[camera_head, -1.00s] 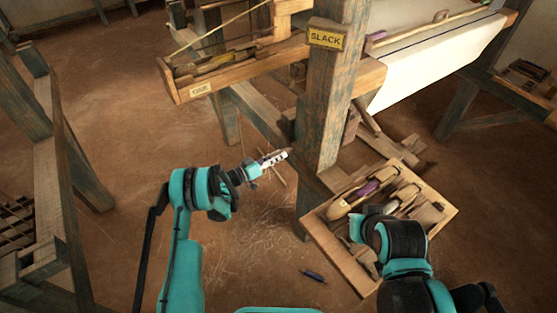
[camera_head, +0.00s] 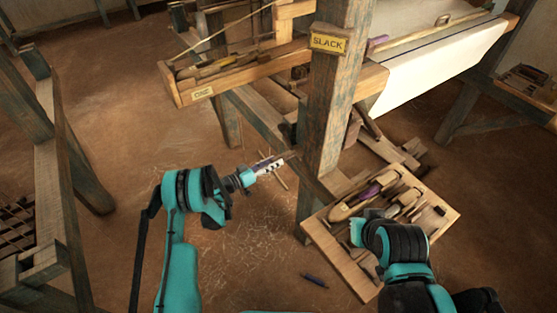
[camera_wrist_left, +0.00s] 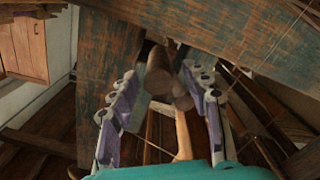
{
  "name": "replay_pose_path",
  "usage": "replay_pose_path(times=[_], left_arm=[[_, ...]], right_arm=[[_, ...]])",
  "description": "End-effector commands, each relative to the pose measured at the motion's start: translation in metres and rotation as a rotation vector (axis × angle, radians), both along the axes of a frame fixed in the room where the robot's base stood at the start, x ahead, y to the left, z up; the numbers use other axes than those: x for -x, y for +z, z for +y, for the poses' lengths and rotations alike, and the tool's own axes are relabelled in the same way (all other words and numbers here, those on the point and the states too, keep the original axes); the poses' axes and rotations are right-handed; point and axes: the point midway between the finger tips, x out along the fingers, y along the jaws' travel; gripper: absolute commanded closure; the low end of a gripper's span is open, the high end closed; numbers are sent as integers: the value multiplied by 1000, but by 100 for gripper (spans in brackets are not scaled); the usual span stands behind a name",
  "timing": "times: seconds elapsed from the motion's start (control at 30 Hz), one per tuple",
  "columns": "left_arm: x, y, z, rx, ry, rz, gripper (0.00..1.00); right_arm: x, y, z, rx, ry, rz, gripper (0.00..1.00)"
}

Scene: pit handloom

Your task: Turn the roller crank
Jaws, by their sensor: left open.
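My left gripper (camera_head: 276,164) reaches in from the left, beside the foot of the loom post marked SLACK. In the left wrist view its two purple-grey fingers (camera_wrist_left: 164,98) stand apart, so it is open. A round wooden piece (camera_wrist_left: 159,74), which looks like the crank's grip, shows between and beyond the fingertips. More rounded wood shows just right of it. Whether the fingers touch any of it I cannot tell. In the head view I cannot make out the crank clearly. My right arm ends over the tool tray; its fingers are hidden.
The thick SLACK post (camera_head: 336,110) stands just right of my left gripper. A tray of wooden tools (camera_head: 362,283) lies under my right arm. White cloth (camera_head: 435,65) stretches across the loom. Floor at left centre is clear.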

Motion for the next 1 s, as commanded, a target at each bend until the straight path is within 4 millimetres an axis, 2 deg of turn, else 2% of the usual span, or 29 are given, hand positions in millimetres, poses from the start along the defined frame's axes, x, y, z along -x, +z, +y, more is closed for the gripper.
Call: replay_pose_path(times=[0.03, 0.2, 0.4, 0.57, 1.0], left_arm=[[6, 0, 12, 0, 4, 0, 52], [29, 0, 42, 0, 4, 0, 52], [46, 0, 65, 0, 1, 0, 52], [51, 0, 71, 0, -1, 0, 52], [51, 0, 71, 0, -1, 0, 52]], right_arm=[[0, 0, 0, 0, 0, 0, 100], [0, 0, 0, 0, 0, 0, 100], [0, 0, 0, 0, 0, 0, 100], [0, 0, 0, 0, 0, 0, 100], [0, 0, 0, 0, 0, 0, 100]])
